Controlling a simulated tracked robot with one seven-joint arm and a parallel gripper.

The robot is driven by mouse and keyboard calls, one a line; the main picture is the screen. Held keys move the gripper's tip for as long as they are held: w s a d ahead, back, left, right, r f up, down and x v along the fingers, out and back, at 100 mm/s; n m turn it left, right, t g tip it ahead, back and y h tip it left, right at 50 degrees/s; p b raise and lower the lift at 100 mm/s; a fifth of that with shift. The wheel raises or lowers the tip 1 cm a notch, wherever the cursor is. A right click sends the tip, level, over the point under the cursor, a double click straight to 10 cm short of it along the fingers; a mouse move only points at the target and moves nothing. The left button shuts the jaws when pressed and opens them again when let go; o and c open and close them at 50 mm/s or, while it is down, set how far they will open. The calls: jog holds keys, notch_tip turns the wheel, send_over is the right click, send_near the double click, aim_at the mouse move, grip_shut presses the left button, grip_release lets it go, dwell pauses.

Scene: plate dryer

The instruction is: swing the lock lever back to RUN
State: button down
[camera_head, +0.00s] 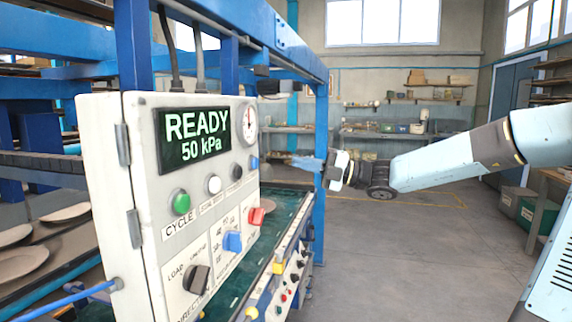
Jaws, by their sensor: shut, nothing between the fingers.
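The pale control box (150,210) stands at the left. Its screen (193,138) reads READY 50 kPa. On its front are a black knob (196,279), a blue knob (232,241) and a red knob (256,216); their labels are partly too small to read. I cannot tell which part is the lock lever, and I see no readable RUN mark. My gripper (296,161) is shut and empty. It reaches in from the right, its fingers pointing left, to the right of the box in the picture. I cannot tell whether its tips touch anything.
A blue frame post (320,180) stands behind my gripper. A green push button (181,202) and a round gauge (250,118) are on the box. A rail with small buttons (290,270) runs below right. Plates (20,262) lie at the left. The floor (410,250) at the right is clear.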

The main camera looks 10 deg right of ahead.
jog(key=shift+r+v, duration=0.2)
jog(key=shift+v, duration=0.75)
jog(key=shift+r+v, duration=0.15)
jog(key=shift+v, duration=0.8)
jog(key=s+a+f+n+g+h, duration=0.25)
jog(key=f+n+h, duration=0.2)
jog(key=f, duration=0.25)
jog(key=s+a+f+n+g+h, duration=0.2)
jog(key=s+a+f+n+h, duration=0.15)
jog(key=f+n, duration=0.3)
jog(key=s+a+f+n+g+h, duration=0.25)
jog(key=a+f+n, duration=0.2)
jog(key=f, duration=0.25)
jog(key=s+d+r+n+t+h, duration=0.3)
jog(key=s+d+r+n+h, duration=0.1)
jog(key=s+d+n, duration=0.3)
jog(key=s+d+r+n+t+h, duration=0.4)
jog(key=s+n, duration=0.7)
jog(key=n, duration=0.5)
jog(key=d+r+h, duration=0.1)
jog(key=d+r, duration=0.1)
jog(key=d, duration=0.1)
